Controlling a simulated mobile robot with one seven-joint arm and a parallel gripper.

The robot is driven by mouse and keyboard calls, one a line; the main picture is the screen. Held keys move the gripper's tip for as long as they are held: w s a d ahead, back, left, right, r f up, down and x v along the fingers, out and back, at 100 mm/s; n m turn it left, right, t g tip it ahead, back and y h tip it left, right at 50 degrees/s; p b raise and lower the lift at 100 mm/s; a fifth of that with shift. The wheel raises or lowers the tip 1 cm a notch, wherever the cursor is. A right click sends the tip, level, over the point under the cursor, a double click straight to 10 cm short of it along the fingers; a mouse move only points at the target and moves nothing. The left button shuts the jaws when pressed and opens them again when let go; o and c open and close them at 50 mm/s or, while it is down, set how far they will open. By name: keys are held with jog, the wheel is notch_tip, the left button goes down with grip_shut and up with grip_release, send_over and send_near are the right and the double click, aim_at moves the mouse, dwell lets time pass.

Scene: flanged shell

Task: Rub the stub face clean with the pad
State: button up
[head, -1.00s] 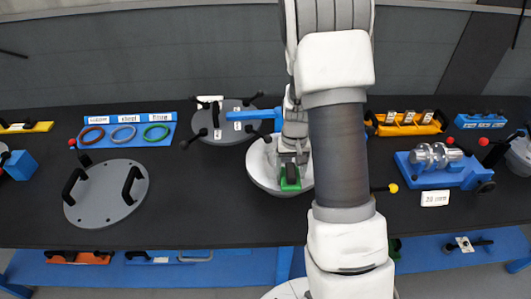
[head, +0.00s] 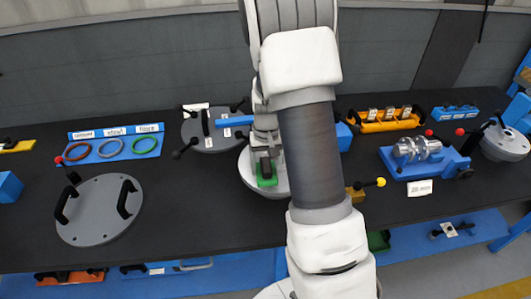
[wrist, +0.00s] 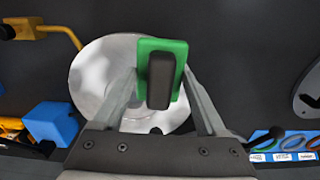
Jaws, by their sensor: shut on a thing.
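My gripper (head: 266,158) is shut on the black handle of a green pad (head: 266,181). The pad, green plate with an upright black grip, also shows in the wrist view (wrist: 178,47). It is over a round pale metal shell (head: 249,180) on the black bench. In the wrist view the shell's light, shiny round face (wrist: 95,75) has blurry grey patches. The pad overlaps its upper right part, and my fingers hide more of it. I cannot tell whether the pad touches the face, and no separate stub can be made out.
A blue block (wrist: 50,123) and a yellow bent lever (wrist: 62,32) stand close to the shell. A grey disc with black handles (head: 100,212) and a ring board (head: 115,146) lie left. A blue fixture with a metal part (head: 420,158) stands right.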

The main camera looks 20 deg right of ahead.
jog(key=shift+r+p, duration=1.1)
jog(key=shift+r, duration=0.95)
